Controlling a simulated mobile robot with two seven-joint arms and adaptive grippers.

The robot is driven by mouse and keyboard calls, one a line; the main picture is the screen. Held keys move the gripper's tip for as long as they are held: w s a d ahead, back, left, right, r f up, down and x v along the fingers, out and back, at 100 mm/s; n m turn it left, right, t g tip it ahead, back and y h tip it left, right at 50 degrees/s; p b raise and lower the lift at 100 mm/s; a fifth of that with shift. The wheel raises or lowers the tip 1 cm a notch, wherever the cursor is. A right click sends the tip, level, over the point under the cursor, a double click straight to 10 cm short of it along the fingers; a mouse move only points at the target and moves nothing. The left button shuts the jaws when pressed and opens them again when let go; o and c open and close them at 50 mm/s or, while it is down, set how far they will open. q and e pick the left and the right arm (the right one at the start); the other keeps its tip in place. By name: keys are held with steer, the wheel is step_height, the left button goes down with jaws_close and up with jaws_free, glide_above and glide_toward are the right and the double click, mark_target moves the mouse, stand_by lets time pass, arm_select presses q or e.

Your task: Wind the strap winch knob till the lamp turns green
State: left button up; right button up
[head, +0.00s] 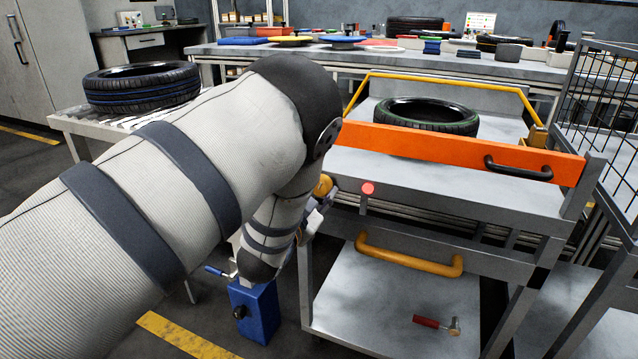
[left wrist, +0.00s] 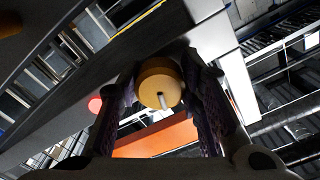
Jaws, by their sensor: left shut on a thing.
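The winch knob (head: 323,185) is a small round yellow-orange piece at the left side of the grey cart (head: 430,183). In the left wrist view the knob (left wrist: 158,85) shows as an orange disc with a pale pin, between the two dark fingers. My left gripper (head: 321,198) is shut on the knob; my arm hides much of it in the head view. The lamp (head: 367,189) is red, on a short post right of the knob. It also shows in the left wrist view (left wrist: 95,104). My right gripper is not in view. I cannot make out the strap.
A tyre (head: 428,116) lies on the cart behind an orange bar (head: 450,151) with a black handle. A yellow handle (head: 410,256) and red-handled tool (head: 436,324) are lower down. A blue box (head: 254,312) stands below my arm. Wire mesh (head: 606,85) borders the right.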

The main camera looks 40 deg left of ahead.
arm_select(q)
steer(key=m+p, duration=0.1)
steer(key=m, duration=0.3)
steer(key=shift+r+m+p, duration=0.1)
steer(key=shift+m+p, duration=0.2)
steer(key=m, duration=0.4)
steer(key=shift+p, duration=0.3)
steer(key=shift+m, duration=0.3)
steer(key=shift+a, duration=0.1)
steer(key=o, duration=1.2)
steer(key=v, duration=1.2)
steer(key=shift+s, duration=0.1)
